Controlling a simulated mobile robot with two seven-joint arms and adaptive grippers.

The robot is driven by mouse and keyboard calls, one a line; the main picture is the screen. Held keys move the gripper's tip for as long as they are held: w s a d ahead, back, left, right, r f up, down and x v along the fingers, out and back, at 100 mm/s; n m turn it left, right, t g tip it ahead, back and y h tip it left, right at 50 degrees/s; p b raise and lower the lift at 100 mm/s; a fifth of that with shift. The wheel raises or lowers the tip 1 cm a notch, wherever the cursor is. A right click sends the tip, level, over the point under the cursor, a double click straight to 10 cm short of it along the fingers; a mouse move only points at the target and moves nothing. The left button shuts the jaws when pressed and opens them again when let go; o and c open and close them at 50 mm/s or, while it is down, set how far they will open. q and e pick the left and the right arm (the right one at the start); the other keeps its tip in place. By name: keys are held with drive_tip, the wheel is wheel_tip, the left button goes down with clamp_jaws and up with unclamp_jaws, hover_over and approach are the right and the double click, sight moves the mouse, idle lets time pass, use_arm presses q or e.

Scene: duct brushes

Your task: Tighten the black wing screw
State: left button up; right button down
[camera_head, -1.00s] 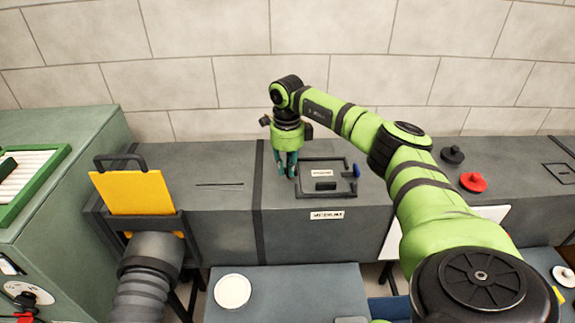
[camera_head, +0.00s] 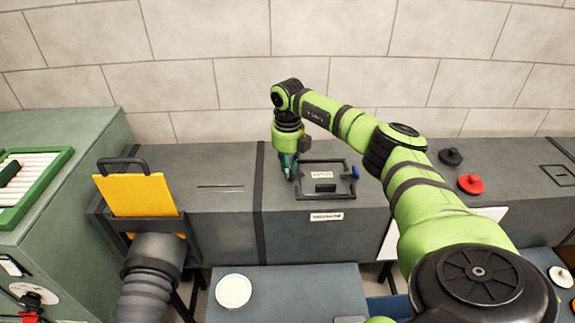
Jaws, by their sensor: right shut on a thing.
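My right gripper (camera_head: 289,166) points down at the left edge of the hatch frame (camera_head: 324,194) on top of the grey duct. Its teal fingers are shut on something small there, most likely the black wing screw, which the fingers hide. A blue wing screw (camera_head: 355,173) shows at the right edge of the hatch. The hatch lid has a dark handle and a white label (camera_head: 321,175). My left gripper is not in view.
A black knob (camera_head: 450,157) and a red knob (camera_head: 471,184) stand on the duct to the right, past my right arm. A yellow plate (camera_head: 135,195) stands in a slot on the left, above a flexible hose (camera_head: 150,285). A white disc (camera_head: 233,291) lies on the front table.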

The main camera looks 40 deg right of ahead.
drive_tip(key=shift+d+r+m, duration=0.1)
drive_tip(key=shift+d+m, duration=0.05)
drive_tip(key=shift+m, duration=1.05)
drive_tip(key=c, duration=1.2)
unclamp_jaws()
wheel_tip(320, 180, up, 12)
drive_tip(key=shift+s, duration=0.1)
